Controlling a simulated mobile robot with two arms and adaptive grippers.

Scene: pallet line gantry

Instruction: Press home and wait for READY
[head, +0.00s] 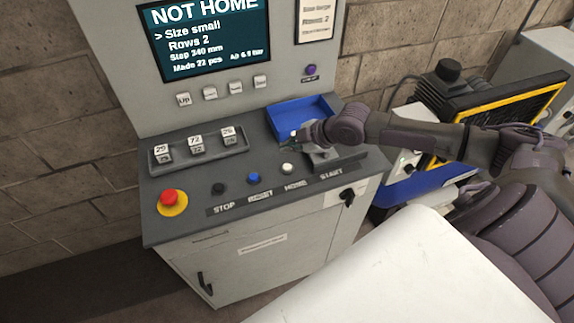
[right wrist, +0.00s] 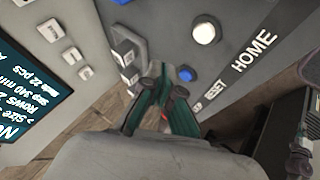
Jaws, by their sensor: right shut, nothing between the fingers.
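The white HOME button (head: 287,168) sits on the sloped console panel, between the blue RESET button (head: 253,178) and the START label (head: 331,173). In the right wrist view the HOME button (right wrist: 205,33) is uncovered, with its label beside it. My right gripper (head: 293,141) is shut and empty, above the panel behind the button row. Its closed fingers (right wrist: 164,80) show in the wrist view, apart from the HOME button. The screen (head: 205,40) reads NOT HOME. My left gripper is out of view.
A red emergency stop (head: 172,200) and black STOP button (head: 218,188) stand to the left. Counter blocks (head: 196,145) and a blue tray (head: 300,117) lie behind the buttons. A white surface (head: 400,275) fills the foreground; a yellow-edged black frame (head: 510,100) stands right.

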